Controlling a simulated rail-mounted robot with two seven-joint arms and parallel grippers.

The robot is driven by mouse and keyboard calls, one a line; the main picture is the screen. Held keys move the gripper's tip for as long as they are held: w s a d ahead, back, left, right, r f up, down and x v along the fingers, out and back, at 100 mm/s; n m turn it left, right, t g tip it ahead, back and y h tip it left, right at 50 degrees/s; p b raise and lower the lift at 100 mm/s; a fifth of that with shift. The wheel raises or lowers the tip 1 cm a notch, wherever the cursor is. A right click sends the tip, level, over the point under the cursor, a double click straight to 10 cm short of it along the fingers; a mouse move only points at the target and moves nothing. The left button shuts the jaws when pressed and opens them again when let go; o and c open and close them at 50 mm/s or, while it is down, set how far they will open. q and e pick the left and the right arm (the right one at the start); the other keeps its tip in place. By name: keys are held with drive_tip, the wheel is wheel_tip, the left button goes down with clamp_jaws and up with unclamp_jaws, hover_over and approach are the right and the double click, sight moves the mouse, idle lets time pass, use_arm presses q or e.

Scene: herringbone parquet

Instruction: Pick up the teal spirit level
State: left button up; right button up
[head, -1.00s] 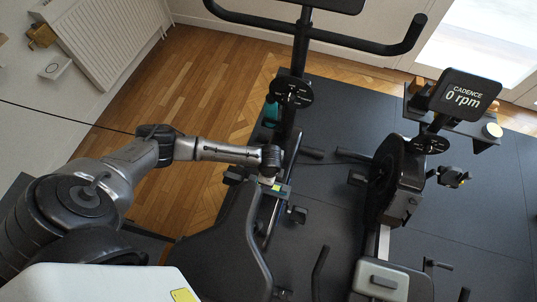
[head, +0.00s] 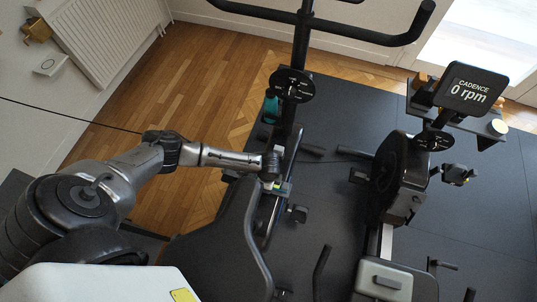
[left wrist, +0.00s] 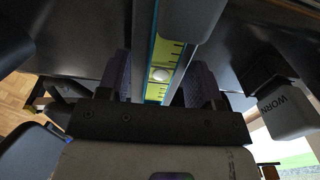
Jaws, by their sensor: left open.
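The teal spirit level (left wrist: 163,70) shows in the left wrist view as a narrow bar with teal edges and a yellow-green scaled face with a round pale spot. It runs up between the two fingers of my left gripper (left wrist: 159,82), which stand apart on either side. A gap shows on the left; whether the right finger touches it I cannot tell. A grey rounded part hides some of the level's upper right. In the head view a small teal and yellow-green piece of the level (head: 284,188) shows just under the left arm's end. My right gripper is not in view.
Exercise machines stand close around the arm, with a dark padded part (head: 213,250) below it. A cadence display (head: 468,90) is at the right. A teal object (head: 270,109) sits on the machine's post. Open parquet (head: 190,75) lies at the upper left.

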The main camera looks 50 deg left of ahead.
use_arm(q)
clamp_jaws()
drive_tip(key=shift+r, duration=0.55)
drive_tip(key=r, duration=0.1)
drive_tip(key=r+p, duration=0.2)
drive_tip(key=r, duration=0.1)
drive_tip(key=shift+w+d, duration=0.25)
drive_tip(key=w+d+r+p, duration=0.1)
drive_tip(key=w+d+r, duration=0.5)
drive_tip(key=w, duration=0.2)
drive_tip(key=shift+w+d, duration=0.35)
drive_tip(key=shift+d, duration=0.05)
